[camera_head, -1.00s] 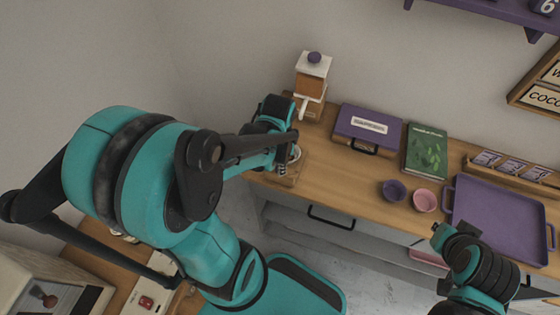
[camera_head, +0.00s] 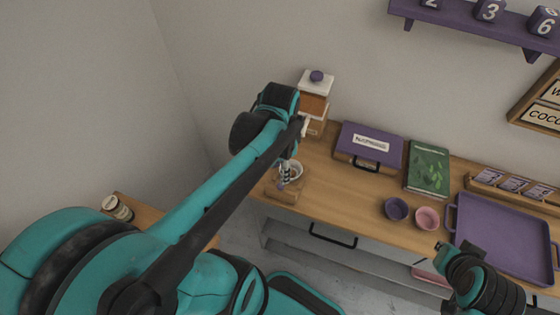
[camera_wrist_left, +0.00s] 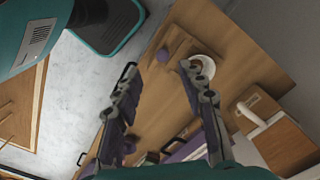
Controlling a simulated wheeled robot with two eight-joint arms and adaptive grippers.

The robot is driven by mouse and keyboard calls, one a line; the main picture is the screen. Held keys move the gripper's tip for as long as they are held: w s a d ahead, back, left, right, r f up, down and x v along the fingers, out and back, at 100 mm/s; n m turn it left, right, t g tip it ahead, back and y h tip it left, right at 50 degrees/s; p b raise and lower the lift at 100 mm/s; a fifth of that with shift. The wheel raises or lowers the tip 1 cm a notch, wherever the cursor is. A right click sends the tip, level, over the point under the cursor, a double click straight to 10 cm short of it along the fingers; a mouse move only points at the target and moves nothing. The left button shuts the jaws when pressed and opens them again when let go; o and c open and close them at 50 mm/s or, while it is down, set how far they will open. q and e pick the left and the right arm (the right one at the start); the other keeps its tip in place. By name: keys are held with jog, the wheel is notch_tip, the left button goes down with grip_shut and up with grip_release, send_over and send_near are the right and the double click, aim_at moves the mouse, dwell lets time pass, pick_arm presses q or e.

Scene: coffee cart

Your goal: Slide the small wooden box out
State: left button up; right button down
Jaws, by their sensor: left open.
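A small wooden box (camera_head: 281,193) sits at the left front corner of the wooden counter, with a white round bowl (camera_head: 294,168) just behind it. In the left wrist view the box (camera_wrist_left: 176,43) lies beyond the fingertips, and the white bowl (camera_wrist_left: 208,66) is beside the right fingertip. My left gripper (camera_head: 286,174) points down over the box and bowl, partly hiding both. In the left wrist view its fingers (camera_wrist_left: 159,68) are spread, with nothing between them. Whether a finger touches the box I cannot tell. My right gripper (camera_head: 441,246) is at the lower right, its fingers unclear.
A wooden grinder with white top (camera_head: 314,104) stands close behind the left gripper. A purple case (camera_head: 369,142), green book (camera_head: 428,167), purple cup (camera_head: 397,209), pink cup (camera_head: 427,218) and purple tray (camera_head: 503,237) are to the right. The counter between box and cups is clear.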

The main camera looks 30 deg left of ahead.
pick_arm(q)
jog(key=shift+r, duration=1.7)
